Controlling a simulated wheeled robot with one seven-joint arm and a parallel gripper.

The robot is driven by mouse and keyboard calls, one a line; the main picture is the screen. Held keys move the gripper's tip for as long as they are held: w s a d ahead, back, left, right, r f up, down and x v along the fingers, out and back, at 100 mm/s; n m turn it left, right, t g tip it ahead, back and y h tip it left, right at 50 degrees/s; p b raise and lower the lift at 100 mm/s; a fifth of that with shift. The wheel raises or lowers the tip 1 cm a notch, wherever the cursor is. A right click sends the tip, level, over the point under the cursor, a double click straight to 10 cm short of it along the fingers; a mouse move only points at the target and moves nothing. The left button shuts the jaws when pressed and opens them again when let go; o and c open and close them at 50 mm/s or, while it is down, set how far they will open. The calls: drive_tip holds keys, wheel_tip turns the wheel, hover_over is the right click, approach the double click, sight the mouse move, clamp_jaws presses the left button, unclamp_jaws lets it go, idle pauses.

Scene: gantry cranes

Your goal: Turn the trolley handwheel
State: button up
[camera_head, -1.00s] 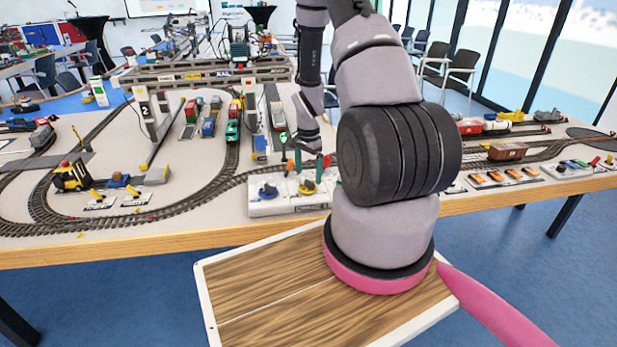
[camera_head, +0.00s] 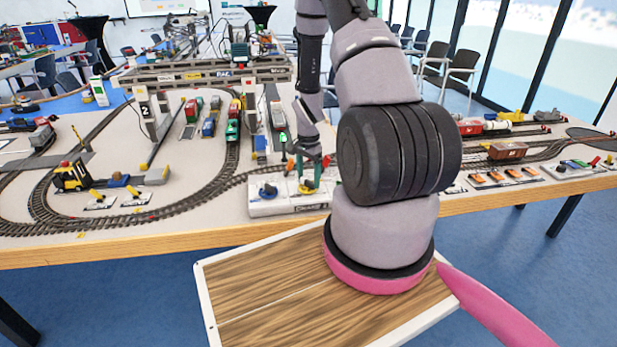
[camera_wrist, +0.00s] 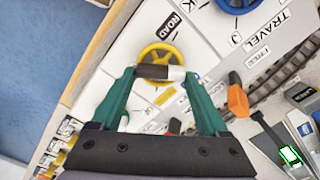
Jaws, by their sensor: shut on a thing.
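The yellow handwheel (camera_wrist: 162,58) lies on a white control panel (camera_wrist: 205,35) in the wrist view. It also shows in the head view (camera_head: 307,187), below my arm. My gripper (camera_wrist: 160,73) has its two green fingers on either side of a white and black handle (camera_wrist: 152,72) at the wheel's near rim, and is shut on it. The handle partly hides the wheel's near side. A blue handwheel (camera_wrist: 236,3) stands beside it near a TRAVEL label, cut by the frame's top edge.
An orange lever (camera_wrist: 238,97) stands right of my gripper, close to the right finger. A grey block with a green-lit screen (camera_wrist: 290,156) is at lower right. Train tracks (camera_head: 225,190) run left of the panel; the gantry crane (camera_head: 205,73) stands behind.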

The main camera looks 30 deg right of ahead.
sight(307, 180)
drive_tip(key=n, duration=0.6)
drive_tip(key=shift+w+a+n, duration=0.1)
drive_tip(key=shift+w+n, duration=0.05)
drive_tip(key=shift+n, duration=0.25)
drive_tip(key=n, duration=0.6)
drive_tip(key=shift+n, duration=0.4)
drive_tip(key=shift+a, duration=0.1)
drive_tip(key=o, duration=1.2)
drive_tip(key=shift+o, duration=0.2)
drive_tip(key=shift+r, duration=0.1)
wheel_tip(307, 180, up, 11)
